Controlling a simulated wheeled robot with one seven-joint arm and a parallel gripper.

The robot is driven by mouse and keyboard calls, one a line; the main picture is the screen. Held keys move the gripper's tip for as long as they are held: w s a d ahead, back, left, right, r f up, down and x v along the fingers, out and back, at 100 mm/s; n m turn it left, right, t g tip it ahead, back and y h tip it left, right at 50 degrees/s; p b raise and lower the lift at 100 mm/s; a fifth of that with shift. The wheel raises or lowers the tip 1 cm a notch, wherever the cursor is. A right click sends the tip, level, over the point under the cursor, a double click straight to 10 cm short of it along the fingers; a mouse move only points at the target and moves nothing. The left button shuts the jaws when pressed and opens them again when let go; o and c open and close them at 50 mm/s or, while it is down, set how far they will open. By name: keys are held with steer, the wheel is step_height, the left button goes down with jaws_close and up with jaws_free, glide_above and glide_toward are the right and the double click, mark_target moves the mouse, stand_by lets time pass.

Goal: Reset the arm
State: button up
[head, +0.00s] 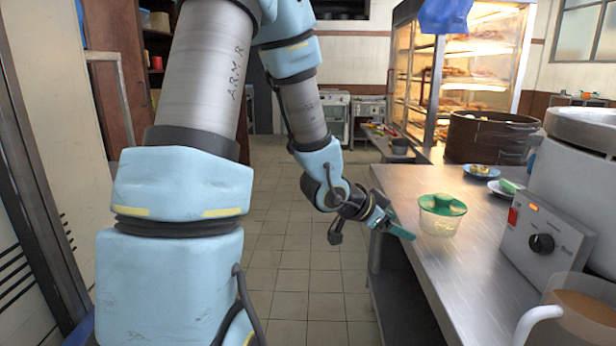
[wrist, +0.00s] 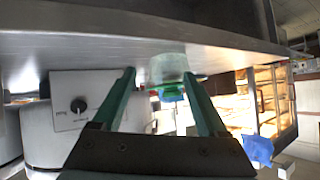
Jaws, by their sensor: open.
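My gripper (head: 398,230) hangs at the left edge of the steel counter (head: 480,258), with the arm reaching forward and down. In the wrist view my gripper (wrist: 158,74) shows two green fingers spread apart with nothing held between them. A clear jar with a green lid (head: 441,206) stands upright on the counter, to the right of the gripper and apart from it. The jar also shows upside down beyond the fingers in the wrist view (wrist: 169,68).
A grey control box with a black knob (head: 543,243) and a large pot stand on the right. A jug of brown liquid (head: 585,315) is at the front right. Small plates (head: 482,171) and a dark round steamer (head: 490,137) are farther back. The tiled floor (head: 290,255) left of the counter is clear.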

steer(key=w+a+r+n+y+p, duration=0.15)
steer(key=a+n+y, duration=0.25)
steer(key=a, duration=0.5)
steer(key=a+r+n+y+p, duration=0.15)
steer(key=a+n+y, duration=0.25)
steer(key=a, duration=0.6)
steer(key=s+a+r+n+g+y+p, duration=0.1)
steer(key=s+a+r+n+g+p, duration=0.2)
steer(key=s+a+n, duration=0.2)
steer(key=s+a, duration=0.3)
steer(key=s, duration=0.1)
steer(key=shift+s+a+n+y, duration=0.15)
steer(key=shift+s+n+y, duration=0.15)
steer(key=shift+n+y, duration=0.1)
